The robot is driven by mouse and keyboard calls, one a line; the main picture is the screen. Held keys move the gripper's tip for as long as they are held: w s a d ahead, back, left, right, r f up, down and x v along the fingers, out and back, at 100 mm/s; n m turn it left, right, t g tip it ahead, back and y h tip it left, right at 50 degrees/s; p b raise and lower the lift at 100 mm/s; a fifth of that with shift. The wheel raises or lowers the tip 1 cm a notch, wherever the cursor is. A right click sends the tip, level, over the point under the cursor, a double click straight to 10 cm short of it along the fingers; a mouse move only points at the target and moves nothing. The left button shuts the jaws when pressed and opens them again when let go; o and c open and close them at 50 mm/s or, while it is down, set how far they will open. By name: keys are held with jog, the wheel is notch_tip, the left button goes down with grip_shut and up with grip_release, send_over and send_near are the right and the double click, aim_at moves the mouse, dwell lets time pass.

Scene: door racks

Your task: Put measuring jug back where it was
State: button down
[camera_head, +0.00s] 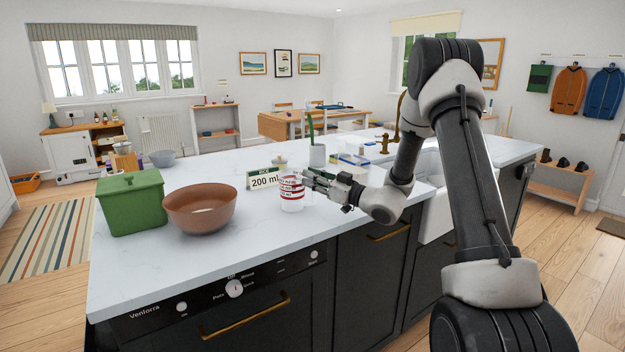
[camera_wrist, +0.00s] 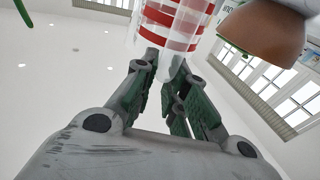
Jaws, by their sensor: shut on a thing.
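The measuring jug (camera_head: 291,194) is clear with red bands and is upright at the worktop, right of the brown bowl. My gripper (camera_head: 306,184) reaches it from the right and is shut on it. In the wrist view the jug (camera_wrist: 172,28) shows between the fingers of my gripper (camera_wrist: 172,72). I cannot tell whether the jug's base touches the worktop. A card reading "200 ml" (camera_head: 264,178) stands just behind and left of the jug.
The brown bowl (camera_head: 199,208) and a green lidded bin (camera_head: 131,203) stand on the left of the island worktop (camera_head: 150,262). The front-left worktop is clear.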

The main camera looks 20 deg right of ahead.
jog(key=shift+f, duration=0.2)
jog(key=c, duration=1.5)
grip_release()
jog(key=shift+o, duration=0.2)
jog(key=shift+r, duration=0.1)
